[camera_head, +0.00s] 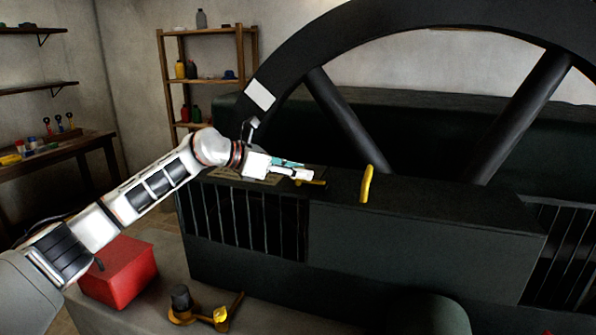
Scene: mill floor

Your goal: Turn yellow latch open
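An upright yellow handle (367,184) stands on the top edge of the dark machine housing (420,240). A flatter, darker yellow piece (318,183) lies on the same top, to its left and partly hidden by my gripper. I cannot tell which of the two is the latch. My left gripper (303,173) reaches in from the left over the housing, close to the flat yellow piece and left of the upright handle, apart from the handle. Whether it touches the flat piece, and whether its fingers are open, cannot be told. My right gripper is not in view.
A large dark flywheel (335,110) rises behind the housing. A red box (120,272) and brass-coloured fittings (205,308) sit on the ledge below my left arm. A workbench (60,160) and a wooden shelf (205,82) stand at the back left.

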